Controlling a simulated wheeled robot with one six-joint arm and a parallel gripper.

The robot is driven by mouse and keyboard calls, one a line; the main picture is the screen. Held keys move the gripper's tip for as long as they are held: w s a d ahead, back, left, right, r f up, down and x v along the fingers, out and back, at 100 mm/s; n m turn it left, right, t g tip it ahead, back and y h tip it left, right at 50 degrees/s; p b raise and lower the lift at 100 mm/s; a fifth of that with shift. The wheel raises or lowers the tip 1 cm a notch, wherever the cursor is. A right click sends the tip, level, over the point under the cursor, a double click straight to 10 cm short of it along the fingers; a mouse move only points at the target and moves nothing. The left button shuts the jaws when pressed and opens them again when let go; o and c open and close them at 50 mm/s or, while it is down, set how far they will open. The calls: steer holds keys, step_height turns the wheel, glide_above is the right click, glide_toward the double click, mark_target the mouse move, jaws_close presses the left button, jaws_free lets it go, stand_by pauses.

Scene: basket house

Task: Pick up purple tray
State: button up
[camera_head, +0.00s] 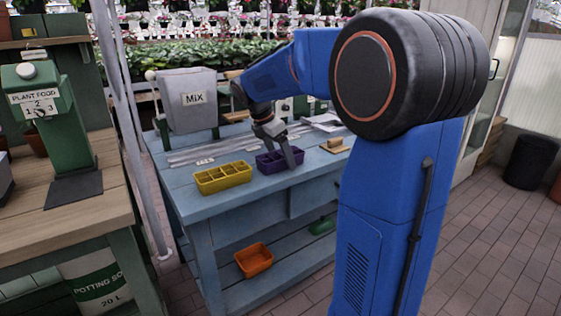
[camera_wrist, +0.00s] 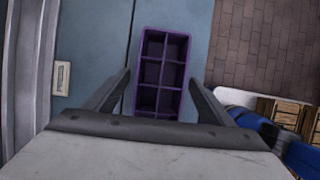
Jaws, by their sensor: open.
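The purple tray (camera_head: 279,160) lies on the blue workbench, right of a yellow tray. In the wrist view the purple tray (camera_wrist: 160,74) shows as a long box with two columns of square cells, and its lower end is near my gripper's base. My gripper (camera_head: 283,147) is above the tray, pointing down. In the wrist view my open fingers (camera_wrist: 160,78) are on the left and right sides of the tray, with a gap visible on each side. I cannot tell how far down the fingertips reach. Nothing is held.
The yellow tray (camera_head: 222,178) sits to the left on the blue workbench (camera_head: 228,205). A grey MIX bin (camera_head: 187,100) stands behind it. An orange tray (camera_head: 254,260) is on the lower shelf. A wooden piece (camera_head: 336,145) lies to the right. The workbench's front edge is close to the tray.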

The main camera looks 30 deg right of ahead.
steer(key=c, duration=1.2)
steer(key=shift+o, duration=0.2)
steer(key=shift+r, duration=0.1)
